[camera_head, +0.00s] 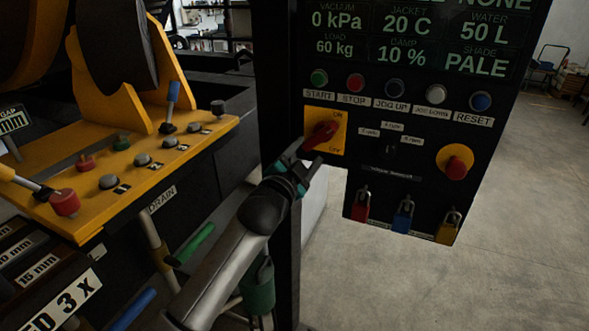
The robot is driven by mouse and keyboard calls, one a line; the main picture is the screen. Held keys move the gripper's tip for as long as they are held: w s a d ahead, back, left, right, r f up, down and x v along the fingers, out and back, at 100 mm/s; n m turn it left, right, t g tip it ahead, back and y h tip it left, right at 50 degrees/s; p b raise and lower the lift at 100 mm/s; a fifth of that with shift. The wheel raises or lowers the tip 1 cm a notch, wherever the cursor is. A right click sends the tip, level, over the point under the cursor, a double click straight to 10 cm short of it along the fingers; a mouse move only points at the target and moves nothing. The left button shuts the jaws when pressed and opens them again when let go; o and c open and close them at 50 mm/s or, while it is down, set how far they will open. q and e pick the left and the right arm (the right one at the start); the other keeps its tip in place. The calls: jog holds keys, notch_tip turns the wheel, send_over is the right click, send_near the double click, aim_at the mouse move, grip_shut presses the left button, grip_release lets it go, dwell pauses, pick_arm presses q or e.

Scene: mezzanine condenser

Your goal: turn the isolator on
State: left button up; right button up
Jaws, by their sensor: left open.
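The isolator is a red rotary handle (321,134) on a yellow plate (340,121) at the left side of the black control panel. The plate reads ON at upper right and OFF at lower right. The handle lies diagonally, from lower left to upper right. My left gripper (311,155) is open just below and left of the handle, its fingers pointing up towards the handle's lower end. I cannot tell whether the fingertips touch the handle. My right gripper is not in view.
Above the isolator sit several push buttons, including green START (319,77) and red STOP (355,82). A red knob on yellow (455,162) is at right. Padlocks (403,221) hang below. A yellow machine console (130,165) with levers stands left. Open floor lies right.

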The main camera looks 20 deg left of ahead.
pick_arm(q)
jog(key=s, duration=0.6)
jog(key=shift+s+a, duration=0.15)
jog(key=shift+s, duration=0.05)
jog(key=shift+f, duration=0.1)
notch_tip(320, 180, down, 24)
jog(key=s+n+g+b, duration=0.2)
jog(key=g+b, duration=0.2)
jog(key=s+f+n+g+b, duration=0.15)
jog(key=s+f, duration=0.25)
jog(key=f, duration=0.4)
jog(key=s+f+g+b, duration=0.1)
jog(key=s+f+g, duration=0.15)
jog(key=f, duration=0.45)
jog(key=s+f+g+b, duration=0.1)
jog(key=s+f+b, duration=0.1)
jog(key=s+f, duration=0.45)
jog(key=s+f+n+g+b, duration=0.1)
jog(key=s+f+g, duration=0.3)
jog(key=s+f, duration=0.9)
jog(key=s+d+f+n+g+b, duration=0.1)
jog(key=s+f+g+b, duration=0.3)
jog(key=s+f, duration=0.9)
jog(key=s+n, duration=0.1)
jog(key=s, duration=0.7)
jog(key=shift+y+b, duration=0.3)
